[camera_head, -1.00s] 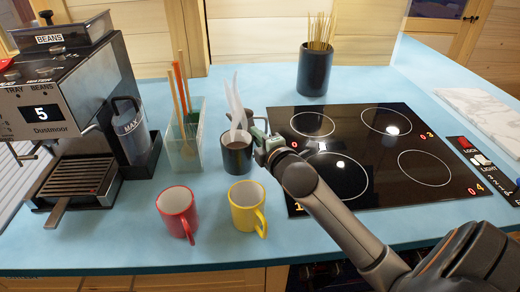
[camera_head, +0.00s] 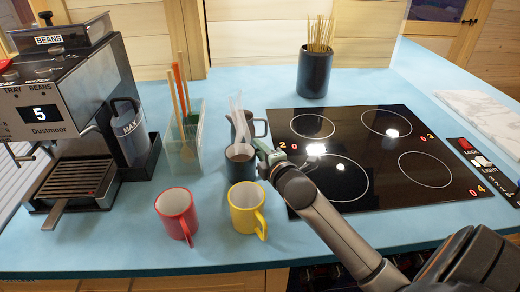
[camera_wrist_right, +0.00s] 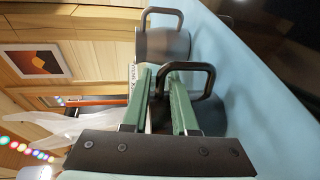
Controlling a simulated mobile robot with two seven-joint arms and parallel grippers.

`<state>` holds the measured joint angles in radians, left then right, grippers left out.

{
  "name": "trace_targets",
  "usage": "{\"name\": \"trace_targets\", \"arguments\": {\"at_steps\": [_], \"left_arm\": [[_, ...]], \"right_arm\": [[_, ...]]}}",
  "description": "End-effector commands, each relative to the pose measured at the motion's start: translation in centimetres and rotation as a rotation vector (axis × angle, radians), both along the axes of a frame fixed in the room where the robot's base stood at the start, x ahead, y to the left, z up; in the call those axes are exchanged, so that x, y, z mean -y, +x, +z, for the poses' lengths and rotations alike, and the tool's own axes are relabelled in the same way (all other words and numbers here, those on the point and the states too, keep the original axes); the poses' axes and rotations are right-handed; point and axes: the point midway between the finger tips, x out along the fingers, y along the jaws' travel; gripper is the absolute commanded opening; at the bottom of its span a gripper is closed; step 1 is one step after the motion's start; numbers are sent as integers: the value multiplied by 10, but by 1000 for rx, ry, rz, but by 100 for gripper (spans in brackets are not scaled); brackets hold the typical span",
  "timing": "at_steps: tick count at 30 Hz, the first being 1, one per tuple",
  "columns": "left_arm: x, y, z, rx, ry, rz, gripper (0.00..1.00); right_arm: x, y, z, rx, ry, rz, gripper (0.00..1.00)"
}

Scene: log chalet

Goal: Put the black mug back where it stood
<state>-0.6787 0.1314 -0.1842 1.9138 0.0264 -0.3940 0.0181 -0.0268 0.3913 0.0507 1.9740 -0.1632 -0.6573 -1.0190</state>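The black mug (camera_head: 240,168) is upright with dark liquid inside and white steam above it. It is left of the hob, behind the yellow mug. Those fingers hide much of the mug there. I cannot tell whether its base touches the counter. My left gripper is not in view.
A dark grey handled vessel (camera_head: 249,124) stands just behind the black mug. A yellow mug (camera_head: 243,212) and red mug (camera_head: 173,207) stand in front. The utensil holder (camera_head: 183,150) and coffee machine (camera_head: 75,130) are left, the hob (camera_head: 380,150) right. Blue counter (camera_head: 205,255) is clear in front.

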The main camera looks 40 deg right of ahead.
Motion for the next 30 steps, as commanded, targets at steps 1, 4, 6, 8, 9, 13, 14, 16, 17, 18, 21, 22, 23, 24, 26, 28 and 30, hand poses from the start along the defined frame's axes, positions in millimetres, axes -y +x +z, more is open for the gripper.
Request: {"name": "trace_targets", "arguments": {"at_steps": [1,4,6,8,9,13,14,16,17,18,21,22,23,24,26,28,30], "left_arm": [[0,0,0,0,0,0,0],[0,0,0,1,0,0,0],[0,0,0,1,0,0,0],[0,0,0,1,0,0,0],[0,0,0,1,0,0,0],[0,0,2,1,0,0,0],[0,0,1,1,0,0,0],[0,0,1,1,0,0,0],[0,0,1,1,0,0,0],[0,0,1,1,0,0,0],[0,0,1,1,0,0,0],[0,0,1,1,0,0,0],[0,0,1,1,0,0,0],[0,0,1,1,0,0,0],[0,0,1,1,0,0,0],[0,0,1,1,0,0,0],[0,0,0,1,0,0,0]], "right_arm": [[0,0,0,0,0,0,33],[0,0,0,0,0,0,43],[0,0,0,0,0,0,43],[0,0,0,0,0,0,43],[0,0,0,0,0,0,43],[0,0,4,1,0,0,43],[0,-2,3,-1,0,0,43],[-2,-9,4,-1,-1,0,43],[-3,-12,4,-1,-1,0,43],[-4,-18,5,-1,-1,1,43],[-9,-36,9,-3,0,1,43],[-10,-42,10,-2,0,1,43],[-12,-48,11,-2,-1,1,43],[-13,-56,13,-2,-1,1,43],[-16,-67,15,-3,0,1,43],[-19,-79,17,-3,1,1,43],[-22,-90,20,-2,0,0,43]]}}
